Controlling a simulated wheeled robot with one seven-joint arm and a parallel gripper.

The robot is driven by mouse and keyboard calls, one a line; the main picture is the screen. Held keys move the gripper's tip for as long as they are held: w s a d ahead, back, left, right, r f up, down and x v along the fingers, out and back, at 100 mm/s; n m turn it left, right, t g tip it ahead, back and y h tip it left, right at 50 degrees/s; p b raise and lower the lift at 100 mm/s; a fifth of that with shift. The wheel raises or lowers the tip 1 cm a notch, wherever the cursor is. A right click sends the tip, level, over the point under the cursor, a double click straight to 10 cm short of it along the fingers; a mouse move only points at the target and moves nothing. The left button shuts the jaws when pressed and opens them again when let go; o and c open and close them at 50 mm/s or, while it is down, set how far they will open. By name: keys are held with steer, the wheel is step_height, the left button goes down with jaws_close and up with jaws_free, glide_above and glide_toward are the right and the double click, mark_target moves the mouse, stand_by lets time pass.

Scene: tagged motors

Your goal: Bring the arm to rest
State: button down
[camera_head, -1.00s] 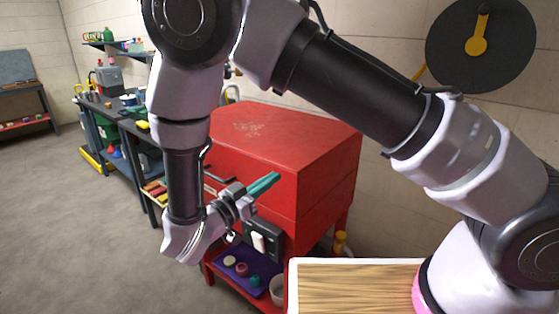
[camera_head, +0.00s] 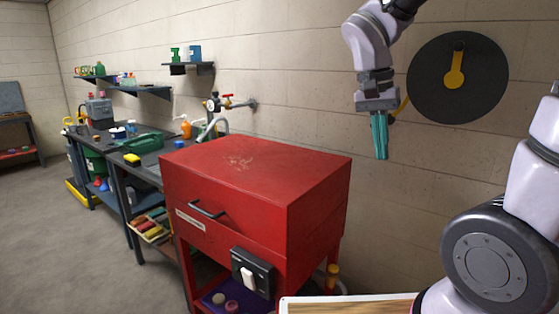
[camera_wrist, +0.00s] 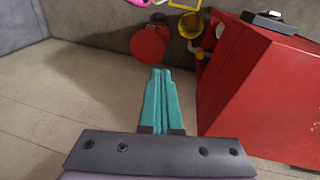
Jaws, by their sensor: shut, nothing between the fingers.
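My gripper (camera_head: 380,137) has teal fingers that are shut together with nothing between them. In the head view it hangs pointing down, in front of the wall, to the right of and above the red cabinet. In the wrist view the shut fingers (camera_wrist: 160,100) show in the middle. My arm rises at the right edge of the head view and curves over at the top, where part of it is out of frame. The gripper touches nothing that I can see.
The red cabinet (camera_head: 255,175) stands in the middle with its front closed. A black disc with a yellow handle (camera_head: 455,75) is on the wall right of the gripper. A wooden-topped surface (camera_head: 350,306) is below. A workbench (camera_head: 140,145) runs along the wall at left.

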steer(key=s+d+r+n+t+y, duration=0.1)
steer(key=r+t+y, duration=0.1)
steer(key=r+t, duration=0.1)
steer(key=s+d+r+n+t+y, duration=0.1)
steer(key=d+r+t+y, duration=0.1)
steer(key=r+t, duration=0.2)
step_height(320, 180, up, 2)
steer(key=shift+s+d+r, duration=0.2)
steer(key=shift+s+d, duration=0.05)
steer(key=shift+s, duration=0.1)
stand_by(0.4)
